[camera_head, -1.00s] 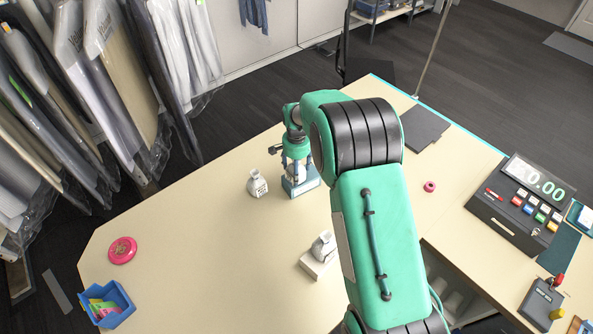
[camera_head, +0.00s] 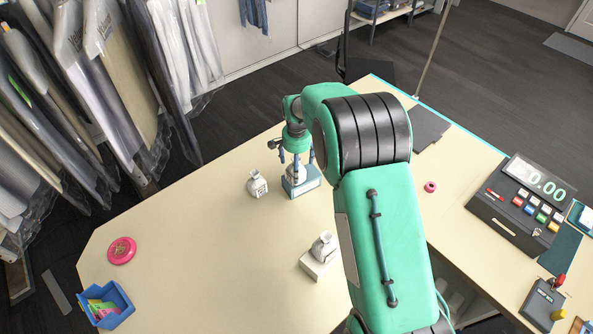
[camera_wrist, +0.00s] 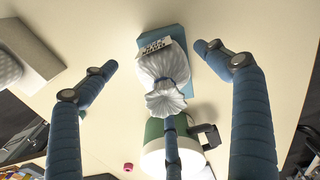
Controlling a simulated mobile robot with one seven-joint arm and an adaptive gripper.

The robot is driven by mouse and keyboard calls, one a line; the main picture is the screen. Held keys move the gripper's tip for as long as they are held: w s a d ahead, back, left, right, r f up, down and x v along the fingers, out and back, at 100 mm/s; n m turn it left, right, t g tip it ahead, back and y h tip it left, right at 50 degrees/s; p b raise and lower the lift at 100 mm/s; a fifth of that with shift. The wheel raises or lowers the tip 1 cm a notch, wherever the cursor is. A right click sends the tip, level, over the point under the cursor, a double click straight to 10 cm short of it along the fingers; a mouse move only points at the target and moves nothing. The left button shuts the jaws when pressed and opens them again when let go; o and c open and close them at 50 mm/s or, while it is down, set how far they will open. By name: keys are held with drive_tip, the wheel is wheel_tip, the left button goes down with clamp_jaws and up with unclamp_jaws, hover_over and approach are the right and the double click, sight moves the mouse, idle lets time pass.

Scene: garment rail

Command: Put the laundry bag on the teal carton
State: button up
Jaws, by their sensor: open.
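A white laundry bag (camera_head: 298,173) with a gathered neck stands on the teal carton (camera_head: 303,187) at the far middle of the table. In the wrist view the bag (camera_wrist: 164,75) rests on the carton (camera_wrist: 203,72), with its printed label towards the carton's far part. My gripper (camera_head: 297,158) is open above the bag. In the wrist view its blue fingers (camera_wrist: 157,60) are spread wide to both sides, apart from the bag; a third finger lies in front of the bag's neck, and I cannot tell whether it touches.
A similar white bag (camera_head: 257,185) stands on the table left of the carton. A pink disc (camera_head: 122,251) and a blue bin (camera_head: 108,304) are at left, a cash register (camera_head: 518,205) at right.

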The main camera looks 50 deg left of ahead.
wheel_tip(320, 180, up, 9)
drive_tip(key=shift+r+b, duration=0.1)
drive_tip(key=shift+b, duration=0.65)
idle(0.7)
